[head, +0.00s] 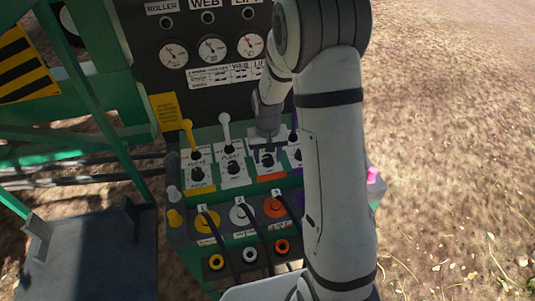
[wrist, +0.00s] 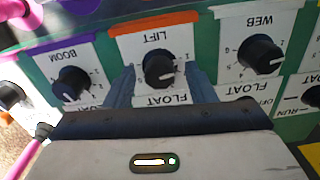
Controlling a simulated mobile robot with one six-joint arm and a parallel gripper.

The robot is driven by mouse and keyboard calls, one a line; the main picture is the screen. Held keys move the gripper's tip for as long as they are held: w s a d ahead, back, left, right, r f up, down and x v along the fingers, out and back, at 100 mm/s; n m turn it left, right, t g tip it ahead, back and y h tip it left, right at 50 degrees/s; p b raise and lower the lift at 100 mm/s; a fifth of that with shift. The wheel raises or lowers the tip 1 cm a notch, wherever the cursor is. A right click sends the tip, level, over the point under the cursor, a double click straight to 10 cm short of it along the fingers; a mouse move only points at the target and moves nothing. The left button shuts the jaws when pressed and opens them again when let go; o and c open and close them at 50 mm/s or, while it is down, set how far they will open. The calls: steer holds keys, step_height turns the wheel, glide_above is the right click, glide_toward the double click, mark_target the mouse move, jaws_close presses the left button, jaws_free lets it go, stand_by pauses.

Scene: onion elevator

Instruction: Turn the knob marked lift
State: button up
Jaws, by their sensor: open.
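The lift knob (wrist: 159,70) is a round black dial with a white pointer line on a white plate marked LIFT, upside down in the wrist view, with an orange strip on the plate's edge. My gripper (wrist: 160,76) is open, with one grey finger to each side of the knob. Gaps show between the fingers and the knob, so I see no clear contact. In the head view the lift knob (head: 267,160) shows just below my gripper (head: 268,146), which comes down from above. My arm covers part of the panel to the right.
The web knob (wrist: 261,55) and the boom knob (wrist: 71,83) stand close on either side of the fingers. Yellow and white levers (head: 226,130) rise to the left. Cables with coloured plugs hang below. Gauges (head: 212,50) are on the upright panel behind.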

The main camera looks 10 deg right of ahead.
steer(key=shift+c, duration=0.2)
steer(key=c, duration=0.9)
steer(key=shift+c, duration=0.2)
steer(key=shift+m, duration=0.3)
steer(key=m+b, duration=0.2)
steer(key=shift+f+m, duration=0.1)
steer(key=shift+m, duration=0.2)
steer(key=shift+m+b, duration=1.1)
steer(key=shift+m, duration=1.1)
steer(key=o, duration=1)
